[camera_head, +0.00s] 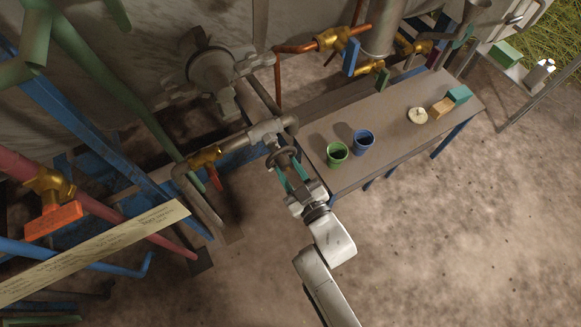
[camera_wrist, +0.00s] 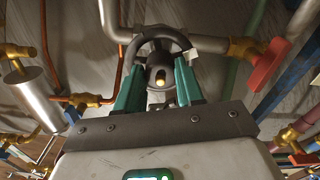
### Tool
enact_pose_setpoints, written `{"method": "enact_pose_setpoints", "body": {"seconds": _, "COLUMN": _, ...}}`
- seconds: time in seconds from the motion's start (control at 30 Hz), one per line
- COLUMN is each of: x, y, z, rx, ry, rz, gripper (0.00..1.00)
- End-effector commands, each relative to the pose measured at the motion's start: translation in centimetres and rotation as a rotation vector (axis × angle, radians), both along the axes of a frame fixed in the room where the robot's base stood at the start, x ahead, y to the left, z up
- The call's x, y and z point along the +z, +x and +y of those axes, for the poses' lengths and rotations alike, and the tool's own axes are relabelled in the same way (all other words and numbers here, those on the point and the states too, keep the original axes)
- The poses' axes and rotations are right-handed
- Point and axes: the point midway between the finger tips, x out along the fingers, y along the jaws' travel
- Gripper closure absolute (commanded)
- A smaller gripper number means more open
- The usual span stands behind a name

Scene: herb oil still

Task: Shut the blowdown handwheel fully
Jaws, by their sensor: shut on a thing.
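The blowdown handwheel (camera_head: 283,158) is a dark ring on a grey pipe fitting, left of the table's near corner in the head view. In the wrist view the handwheel (camera_wrist: 157,38) stands straight ahead, with a bright spot at its hub and a small pale tag at its right side. My gripper (camera_head: 291,174) has two teal fingers, which also show in the wrist view (camera_wrist: 159,82). The fingers reach to either side of the wheel's lower rim and are shut on it. The exact contact at the fingertips is partly hidden.
The table (camera_head: 400,150) holds a green cup (camera_head: 337,154), a blue cup (camera_head: 362,141), a round pale disc (camera_head: 417,115) and small blocks. A brass valve with a red lever (camera_head: 213,177) sits left of the wheel. Blue frame bars crowd the left. The floor at lower right is clear.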

Motion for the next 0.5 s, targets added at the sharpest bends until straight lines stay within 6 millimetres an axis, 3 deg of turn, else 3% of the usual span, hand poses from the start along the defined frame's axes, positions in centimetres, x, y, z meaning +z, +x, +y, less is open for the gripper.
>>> {"method": "enact_pose_setpoints", "body": {"seconds": 0.5, "x": -0.13, "y": -0.13, "z": 0.03, "rx": -0.002, "ry": 0.402, "rz": 0.278, "gripper": 0.94}}
